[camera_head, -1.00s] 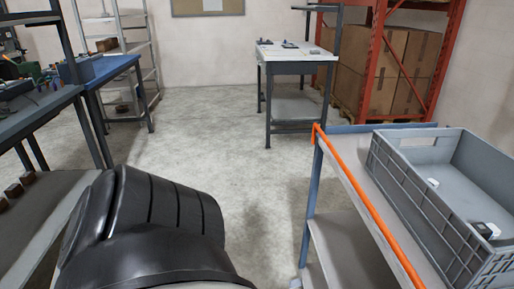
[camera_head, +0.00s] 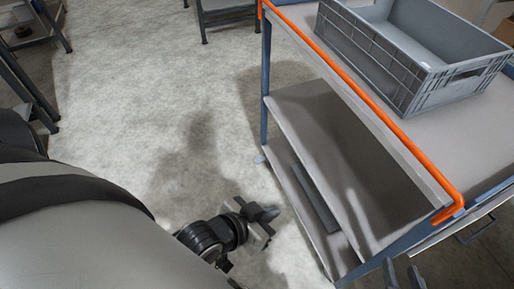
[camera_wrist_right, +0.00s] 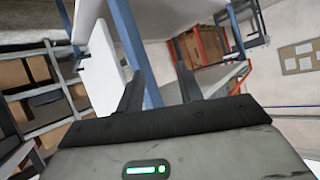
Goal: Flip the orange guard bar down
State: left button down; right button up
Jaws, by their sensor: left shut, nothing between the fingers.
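The orange guard bar (camera_head: 362,92) runs along the left long edge of the cart's top, at about the height of that surface. Its near end bends down to the cart's corner, and its far end bends down at the top of the picture. My left gripper (camera_head: 264,216) is shut and empty, low over the floor to the left of the cart, apart from the bar. My right gripper (camera_head: 403,276) is at the bottom edge, below the bar's near end. In the right wrist view (camera_wrist_right: 158,76) its fingers stand apart with nothing seen held between them.
The cart (camera_head: 480,130) carries a grey crate (camera_head: 375,62) on its top, close behind the bar. Lower shelves (camera_head: 310,125) lie under it. A blue cart post (camera_wrist_right: 133,45) crosses the right wrist view. The floor (camera_head: 150,110) left of the cart is clear.

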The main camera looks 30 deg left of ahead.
notch_tip(320, 180, down, 6)
jog(key=g, duration=0.1)
jog(key=shift+s+d+h, duration=0.15)
jog(key=shift+d+h, duration=0.25)
